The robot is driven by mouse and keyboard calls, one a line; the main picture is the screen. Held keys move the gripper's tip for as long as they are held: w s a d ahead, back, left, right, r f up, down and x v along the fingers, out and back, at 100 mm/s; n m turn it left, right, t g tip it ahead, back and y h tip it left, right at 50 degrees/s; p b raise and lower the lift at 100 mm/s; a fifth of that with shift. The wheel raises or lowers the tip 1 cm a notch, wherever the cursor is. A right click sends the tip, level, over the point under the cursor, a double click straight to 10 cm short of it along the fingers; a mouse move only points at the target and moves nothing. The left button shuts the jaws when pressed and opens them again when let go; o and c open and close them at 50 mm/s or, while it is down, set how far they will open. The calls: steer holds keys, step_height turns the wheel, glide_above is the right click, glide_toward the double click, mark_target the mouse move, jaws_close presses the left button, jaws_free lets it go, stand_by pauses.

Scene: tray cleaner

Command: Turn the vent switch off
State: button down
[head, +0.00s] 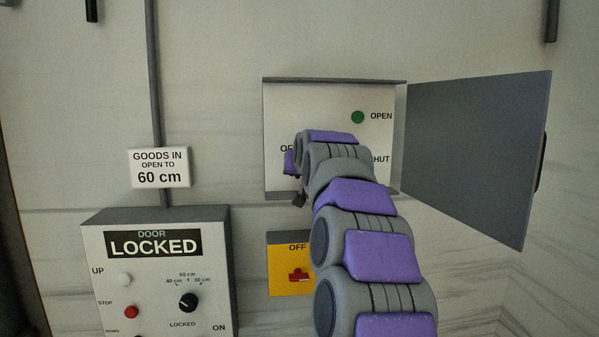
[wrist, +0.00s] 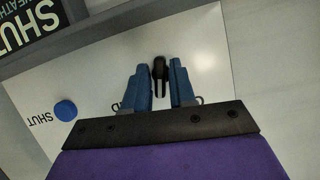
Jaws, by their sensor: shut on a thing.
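The vent switch (wrist: 159,73) is a small black lever on the white panel, seen in the wrist view between my two blue fingers. My gripper (wrist: 158,66) is shut on it. In the head view my arm covers the lever, and a label starting "OF" shows just left of the arm. The white panel sits in an open grey box (head: 310,98). It has a green light (head: 357,117) marked OPEN and a SHUT label partly behind my arm. In the wrist view a blue round light (wrist: 65,110) stands by SHUT.
The box's grey door (head: 470,150) hangs open to the right. A door control box (head: 155,270) reading LOCKED is at lower left, under a GOODS IN sign (head: 159,167).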

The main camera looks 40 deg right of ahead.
steer(key=c, duration=1.2)
jaws_free()
steer(key=shift+o, duration=0.2)
steer(key=v, duration=1.7)
steer(key=shift+b, duration=0.45)
steer(key=shift+s, duration=0.1)
